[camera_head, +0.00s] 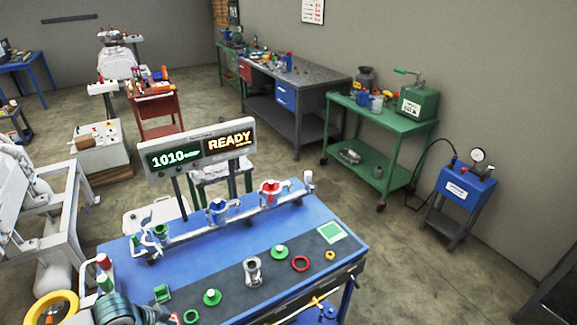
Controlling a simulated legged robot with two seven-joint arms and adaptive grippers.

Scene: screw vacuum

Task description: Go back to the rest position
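Neither of my grippers can be made out in the head view. A blue workbench (315,215) with a dark grey mat stands in front of me. A display (201,149) on posts above it reads 1010 and READY. A metal pipe manifold (235,214) runs along the bench's back, with a blue valve (217,206), a red valve (269,187) and a green valve (160,231).
A green cart (385,115) and a small blue stand (465,188) with a gauge are at the right. A grey-topped bench (305,73) stands along the back wall. White machinery (45,215) crowds the left. A dark rounded part (118,308) is cut off at the bottom left.

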